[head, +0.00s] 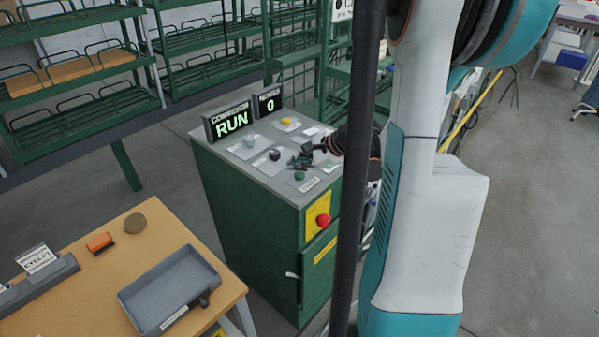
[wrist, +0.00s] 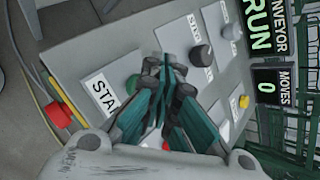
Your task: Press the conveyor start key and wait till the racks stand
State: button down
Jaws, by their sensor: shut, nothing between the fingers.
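The green start key (head: 299,175) is on the top panel of the green control cabinet (head: 245,225). In the wrist view the green key (wrist: 132,83) sits beside a label reading "STA", partly hidden by my fingers. My gripper (head: 300,162) is shut and empty, close over the panel next to the key. In the wrist view its fingertips (wrist: 165,65) are just right of the key; I cannot tell whether they touch the panel. The conveyor display (head: 230,122) reads RUN. The green racks (head: 75,75) stand at the back left; one still picture does not tell whether they move.
The panel also has a black knob (head: 274,154), a grey knob (head: 249,140) and a yellow button (head: 286,120). A moves display (head: 269,102) reads 0. A red stop button (head: 323,219) is on the cabinet's front. A wooden table with a grey tray (head: 170,287) is front left.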

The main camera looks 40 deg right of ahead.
aim_at(299, 176)
jog(key=shift+r, duration=0.25)
jog(key=shift+r+p, duration=1.85)
jog(key=shift+r, duration=0.65)
jog(key=shift+s, duration=0.1)
jog(key=s+d+r+p, duration=0.1)
jog(key=s+r, duration=0.1)
jog(key=s, duration=1.7)
jog(key=shift+s+d, duration=0.3)
jog(key=shift+s, duration=0.1)
jog(key=shift+w, duration=0.1)
